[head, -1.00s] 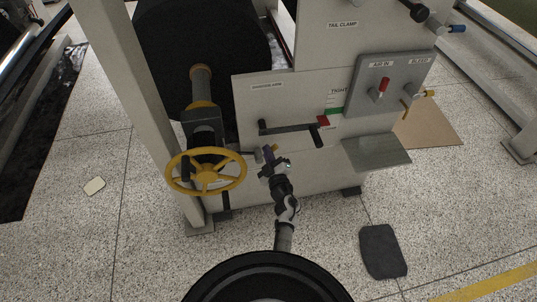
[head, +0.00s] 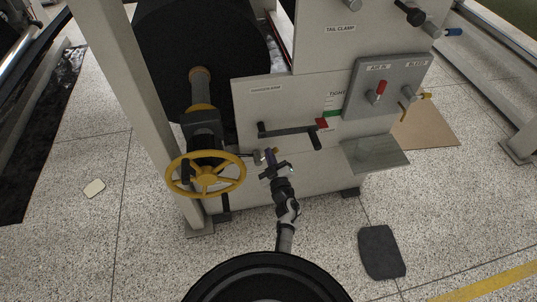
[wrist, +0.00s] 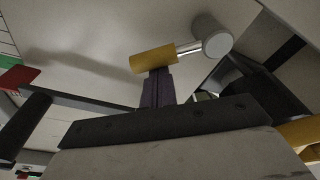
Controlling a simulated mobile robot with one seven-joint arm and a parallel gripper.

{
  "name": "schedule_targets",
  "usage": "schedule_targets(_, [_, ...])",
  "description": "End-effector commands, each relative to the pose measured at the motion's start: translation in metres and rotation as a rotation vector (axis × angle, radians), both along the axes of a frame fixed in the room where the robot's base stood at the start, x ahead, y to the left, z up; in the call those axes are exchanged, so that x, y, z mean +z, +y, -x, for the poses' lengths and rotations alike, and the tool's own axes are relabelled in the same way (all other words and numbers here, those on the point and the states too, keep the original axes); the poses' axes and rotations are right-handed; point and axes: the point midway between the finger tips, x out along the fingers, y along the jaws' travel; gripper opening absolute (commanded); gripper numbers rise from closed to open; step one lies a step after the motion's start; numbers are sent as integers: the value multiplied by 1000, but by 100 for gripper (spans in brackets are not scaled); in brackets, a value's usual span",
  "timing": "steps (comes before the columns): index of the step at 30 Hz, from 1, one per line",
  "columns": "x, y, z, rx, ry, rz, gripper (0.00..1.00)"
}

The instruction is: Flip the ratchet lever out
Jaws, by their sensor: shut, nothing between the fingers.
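A short lever with a yellow grip (wrist: 153,60), a thin metal rod and a grey round end (wrist: 213,38) shows in the wrist view; I take it for the ratchet lever. In the head view its grey end (head: 257,157) is just right of the yellow handwheel (head: 206,179). My gripper (head: 270,156) is shut and empty in front of the machine. In the wrist view its purple fingertips (wrist: 156,80) are together just below the yellow grip, overlapping its lower edge. I cannot tell whether they touch it. The far side of the grip is hidden.
A black crank arm (head: 290,131) with a downturned handle is on the panel above my gripper, near a red pointer (head: 322,124). A metal shelf (head: 376,154) juts out at the right. A dark mat (head: 382,251) lies on the open floor.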

Motion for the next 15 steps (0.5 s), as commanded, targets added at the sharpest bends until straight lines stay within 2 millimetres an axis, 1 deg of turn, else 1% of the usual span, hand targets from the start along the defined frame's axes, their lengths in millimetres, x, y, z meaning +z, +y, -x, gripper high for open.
schedule_targets(5, [-5, -8, -1, -6, 28, -112, 0])
schedule_targets(15, [-24, -21, -3, -5, 89, -425, 0])
